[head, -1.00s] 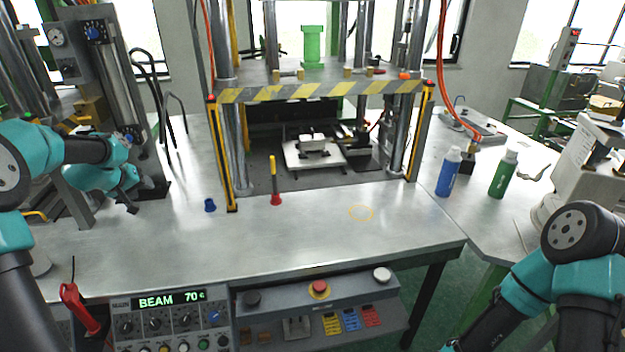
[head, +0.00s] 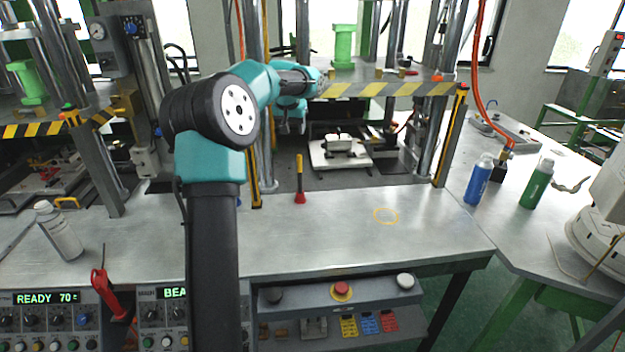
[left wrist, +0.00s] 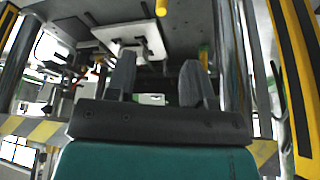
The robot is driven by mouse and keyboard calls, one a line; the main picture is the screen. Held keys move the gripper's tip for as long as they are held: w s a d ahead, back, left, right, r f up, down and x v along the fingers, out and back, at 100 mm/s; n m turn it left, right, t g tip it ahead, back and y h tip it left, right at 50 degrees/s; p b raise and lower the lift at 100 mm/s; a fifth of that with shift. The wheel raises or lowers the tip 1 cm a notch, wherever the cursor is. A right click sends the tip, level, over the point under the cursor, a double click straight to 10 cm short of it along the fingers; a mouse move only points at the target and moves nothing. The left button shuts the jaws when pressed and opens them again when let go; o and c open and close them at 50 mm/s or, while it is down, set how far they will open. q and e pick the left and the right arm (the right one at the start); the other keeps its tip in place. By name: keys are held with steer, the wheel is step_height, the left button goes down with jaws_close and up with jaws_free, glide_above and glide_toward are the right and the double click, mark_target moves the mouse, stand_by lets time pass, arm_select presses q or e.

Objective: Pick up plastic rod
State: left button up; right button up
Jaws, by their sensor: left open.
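An upright rod (head: 299,180) with a yellow shaft and a red flared base stands on the metal table, right of the front post; I take it for the plastic rod. My left gripper (head: 291,126) hangs open and empty above the rod in the head view, near the striped beam. It is apart from the rod. In the left wrist view my left gripper (left wrist: 157,80) shows two spread grey fingers with nothing between them. A yellow piece at the top edge there may be the rod's tip; I cannot tell. My right gripper is out of view.
The press frame with its striped beam (head: 390,90) stands close to my left gripper. A white mould block (head: 338,142) sits on a plate inside. A blue bottle (head: 478,182) and a green bottle (head: 537,184) stand at right. The table around the yellow circle (head: 386,216) is clear.

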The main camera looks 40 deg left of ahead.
mark_target(300, 161)
arm_select(q)
steer(key=shift+f, duration=0.1)
steer(key=x, duration=1.2)
steer(key=shift+f, duration=0.1)
steer(key=shift+x, duration=2.55)
steer(key=shift+c, duration=0.2)
jaws_close()
